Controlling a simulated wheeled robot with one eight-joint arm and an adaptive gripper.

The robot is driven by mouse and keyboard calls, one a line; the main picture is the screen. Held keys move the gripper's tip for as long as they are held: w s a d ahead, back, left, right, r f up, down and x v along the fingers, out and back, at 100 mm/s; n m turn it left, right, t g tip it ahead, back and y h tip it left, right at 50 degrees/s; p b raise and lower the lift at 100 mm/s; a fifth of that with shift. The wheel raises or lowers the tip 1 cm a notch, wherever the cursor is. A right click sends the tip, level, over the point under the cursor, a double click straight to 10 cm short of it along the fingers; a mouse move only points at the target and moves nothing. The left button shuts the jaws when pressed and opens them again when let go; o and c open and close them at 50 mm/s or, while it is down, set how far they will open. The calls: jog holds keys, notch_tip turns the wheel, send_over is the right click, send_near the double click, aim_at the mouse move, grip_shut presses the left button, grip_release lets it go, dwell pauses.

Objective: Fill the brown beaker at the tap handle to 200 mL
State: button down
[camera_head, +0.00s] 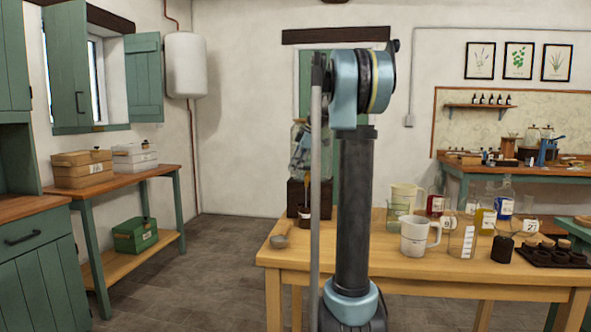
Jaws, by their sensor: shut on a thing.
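A glass jar (298,128) stands on a dark wooden block (295,193) at the back left of the wooden table. My gripper (306,172) is small and partly hidden, in front of the jar. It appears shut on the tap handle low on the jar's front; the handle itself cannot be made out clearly. A small brown beaker (305,213) with a pale label stands upright below, in front of the block. Its fill level is too small to read. My arm's dark column and a thin grey post cover the area just right of it.
The table's front left is clear. A side bench (120,180) with boxes stands left.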

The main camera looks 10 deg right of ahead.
jog(key=shift+w, duration=0.1)
jog(key=shift+w+d+m+t+h, duration=0.1)
jog(key=shift+w+m+t+h, duration=0.3)
jog(key=shift+m, duration=0.8)
jog(key=shift+s+n+g+y, duration=0.2)
jog(key=shift+s+n, duration=0.05)
jog(key=shift+n, duration=0.4)
jog(key=shift+s+n+g+y, duration=0.2)
jog(key=shift+n, duration=0.45)
jog(key=shift+s+n+g+y, duration=0.3)
jog(key=shift+s+n+g, duration=0.25)
jog(key=shift+n, duration=0.65)
